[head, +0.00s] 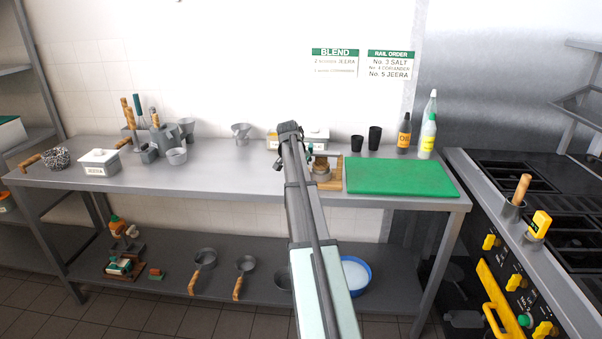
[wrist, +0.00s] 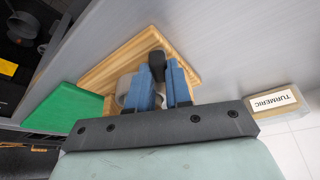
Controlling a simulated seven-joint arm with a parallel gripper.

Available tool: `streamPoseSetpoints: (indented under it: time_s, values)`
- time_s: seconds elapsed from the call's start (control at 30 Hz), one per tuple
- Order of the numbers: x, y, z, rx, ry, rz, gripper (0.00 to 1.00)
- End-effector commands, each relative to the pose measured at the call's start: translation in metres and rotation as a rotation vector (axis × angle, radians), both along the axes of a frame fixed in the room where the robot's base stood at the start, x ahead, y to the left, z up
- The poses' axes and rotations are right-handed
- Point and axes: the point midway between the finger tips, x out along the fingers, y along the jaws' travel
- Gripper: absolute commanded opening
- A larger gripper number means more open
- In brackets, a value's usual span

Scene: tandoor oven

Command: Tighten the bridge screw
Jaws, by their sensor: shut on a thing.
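In the wrist view, my gripper (wrist: 164,80) has its two blue fingers close together around a black knob (wrist: 157,64). The knob appears to be the head of the bridge screw; its shaft is hidden between the fingers. A round grey metal part (wrist: 124,88) shows beside the left finger. All of this is over a light wooden board (wrist: 102,66). In the head view, the wooden board (head: 334,183) sits on the steel counter with a metal-and-brown device (head: 321,170) on it. My arm covers part of this place, and my fingers cannot be made out there.
A green cutting board (head: 400,177) lies right of the wooden board, with two black cups (head: 374,138) behind. A box labelled TURMERIC (wrist: 273,102) stands close by. Oil and other bottles (head: 404,134) stand at the back right.

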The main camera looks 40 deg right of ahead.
Motion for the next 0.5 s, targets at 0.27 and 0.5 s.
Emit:
streamPoseSetpoints:
  time_s: [0.27,0.5]
  values:
    - [0.0001,0.0002,-0.0001,0.0,0.0,-0.031,0.0]
    - [0.0001,0.0003,0.0,-0.001,0.0,-0.03,0.29]
